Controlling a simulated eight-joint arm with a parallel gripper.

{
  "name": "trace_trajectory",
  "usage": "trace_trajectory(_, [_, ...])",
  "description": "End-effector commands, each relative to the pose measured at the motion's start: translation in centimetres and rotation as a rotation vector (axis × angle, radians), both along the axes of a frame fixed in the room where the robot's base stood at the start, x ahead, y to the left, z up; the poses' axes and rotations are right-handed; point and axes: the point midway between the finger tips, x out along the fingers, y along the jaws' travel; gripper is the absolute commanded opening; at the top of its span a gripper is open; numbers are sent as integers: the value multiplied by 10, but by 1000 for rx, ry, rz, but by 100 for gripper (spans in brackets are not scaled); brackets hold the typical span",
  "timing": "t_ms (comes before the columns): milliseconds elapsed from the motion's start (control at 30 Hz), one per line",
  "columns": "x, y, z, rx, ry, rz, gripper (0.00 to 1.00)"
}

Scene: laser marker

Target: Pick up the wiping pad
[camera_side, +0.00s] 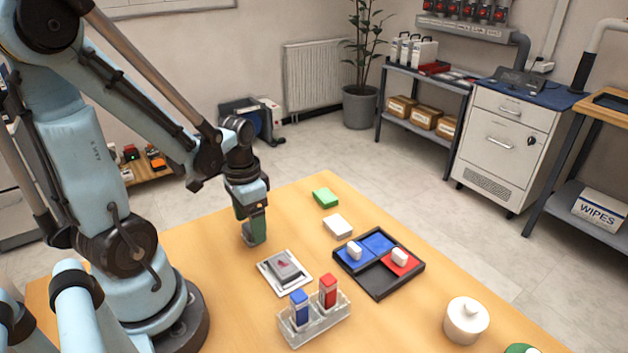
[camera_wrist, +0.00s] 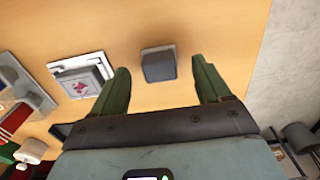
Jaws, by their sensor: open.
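In the side view, my gripper (camera_side: 254,238) points down low over the table, left of the other objects. It hides most or all of the grey block there.
A white plate with a red-marked grey piece (camera_side: 284,268) lies close to the right. Green (camera_side: 325,197) and white (camera_side: 338,227) blocks lie behind.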

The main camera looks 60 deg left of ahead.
Motion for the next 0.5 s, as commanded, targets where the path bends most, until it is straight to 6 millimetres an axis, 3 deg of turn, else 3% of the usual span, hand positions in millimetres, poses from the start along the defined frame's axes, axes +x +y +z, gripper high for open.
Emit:
trace_trajectory(200, [1,0,-17,0,0,0,77])
trace_trajectory(500, [0,0,-23,0,0,0,77])
